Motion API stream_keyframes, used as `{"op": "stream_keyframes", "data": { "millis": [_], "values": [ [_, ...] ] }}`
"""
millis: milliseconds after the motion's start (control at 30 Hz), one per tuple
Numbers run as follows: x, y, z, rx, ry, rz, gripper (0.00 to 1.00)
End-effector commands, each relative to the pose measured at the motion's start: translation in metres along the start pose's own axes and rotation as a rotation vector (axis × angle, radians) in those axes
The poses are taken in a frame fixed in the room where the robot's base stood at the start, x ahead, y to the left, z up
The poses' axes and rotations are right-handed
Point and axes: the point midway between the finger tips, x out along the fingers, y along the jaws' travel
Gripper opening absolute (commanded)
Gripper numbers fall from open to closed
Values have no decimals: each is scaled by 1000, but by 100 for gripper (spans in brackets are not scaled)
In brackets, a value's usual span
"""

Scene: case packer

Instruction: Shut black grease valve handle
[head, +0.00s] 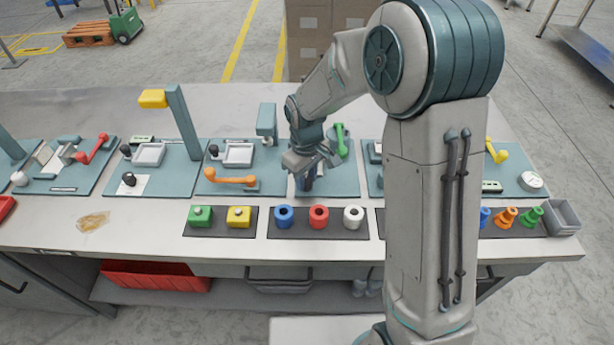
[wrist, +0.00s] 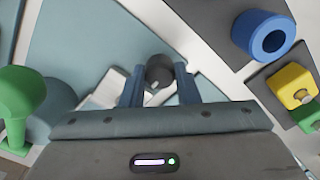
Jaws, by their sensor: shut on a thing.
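My gripper (head: 307,180) points down over the teal panel in the middle of the bench. In the wrist view my gripper (wrist: 159,84) has its two blue fingers on either side of a dark round knob, the end of the black grease valve handle (wrist: 160,67), and is shut on it. A pale metal part lies below and left of the knob, partly hidden by my gripper. In the head view my gripper and wrist hide most of the black handle, so its angle cannot be told.
A green handle (head: 341,139) stands just right of my wrist. An orange handle (head: 231,177) lies on the panel to the left. In front are a blue ring (head: 283,214), a red ring (head: 319,215), a white ring (head: 353,215) and a yellow block (head: 239,216).

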Motion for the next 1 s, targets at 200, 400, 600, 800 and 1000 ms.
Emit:
{"op": "stream_keyframes", "data": {
  "millis": [200,400,600,800,1000],
  "values": [
    [-1,0,0,-8,1,1,6],
    [-1,0,0,-7,1,1,31],
    [0,0,0,-6,1,1,50],
    [-2,0,0,-5,1,1,50],
    [-29,1,-1,-5,5,4,50]
  ]
}}
